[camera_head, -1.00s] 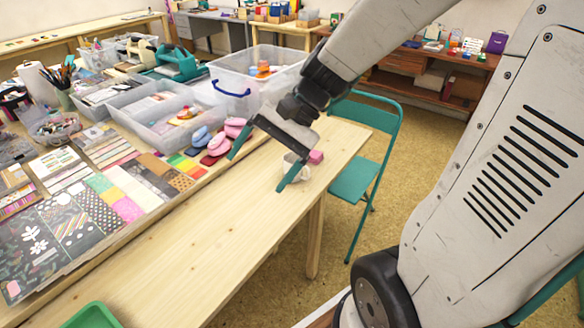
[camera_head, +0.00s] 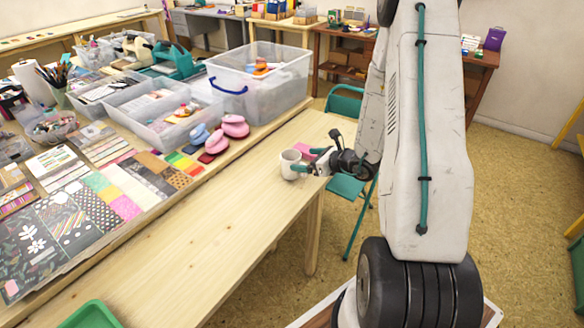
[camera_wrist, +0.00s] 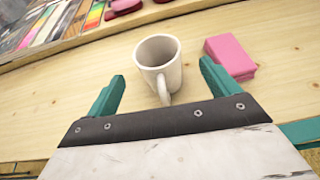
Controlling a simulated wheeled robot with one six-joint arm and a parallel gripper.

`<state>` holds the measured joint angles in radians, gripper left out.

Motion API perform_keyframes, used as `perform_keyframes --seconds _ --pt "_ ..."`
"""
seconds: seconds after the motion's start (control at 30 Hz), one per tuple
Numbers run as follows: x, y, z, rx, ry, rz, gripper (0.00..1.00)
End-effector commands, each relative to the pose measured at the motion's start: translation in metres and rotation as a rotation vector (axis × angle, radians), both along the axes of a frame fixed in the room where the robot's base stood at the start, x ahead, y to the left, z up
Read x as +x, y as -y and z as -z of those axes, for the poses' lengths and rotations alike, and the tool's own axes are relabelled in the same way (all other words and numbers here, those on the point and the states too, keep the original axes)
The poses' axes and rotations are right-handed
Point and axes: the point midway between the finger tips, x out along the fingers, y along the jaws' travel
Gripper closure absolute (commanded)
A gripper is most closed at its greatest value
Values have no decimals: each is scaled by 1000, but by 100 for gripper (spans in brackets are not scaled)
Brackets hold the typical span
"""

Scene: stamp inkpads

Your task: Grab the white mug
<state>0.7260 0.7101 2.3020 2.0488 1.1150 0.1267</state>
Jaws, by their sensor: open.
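The white mug (camera_head: 290,164) stands upright on the wooden table near its right edge. In the wrist view the mug (camera_wrist: 157,56) is just beyond and between my fingertips, with its handle pointing toward my gripper. My gripper (camera_wrist: 160,84) is open and empty, one teal finger on each side of the handle's line. In the head view my gripper (camera_head: 300,167) reaches in from the right at the mug's right side; I cannot tell there whether a finger touches it.
A pink block (camera_wrist: 230,56) lies right of the mug, close to my right finger. Pink and blue stampers (camera_head: 233,126) and clear bins (camera_head: 258,78) stand behind. A teal chair (camera_head: 345,103) is beyond the table edge.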

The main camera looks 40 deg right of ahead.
Motion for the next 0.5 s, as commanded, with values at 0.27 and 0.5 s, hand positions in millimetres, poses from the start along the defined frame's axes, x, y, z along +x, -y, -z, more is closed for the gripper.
perform_keyframes --seconds 0.27,0.5 --pt "25 -11 9 -1 2 -6 12" --pt "55 -21 22 -2 1 -6 12"
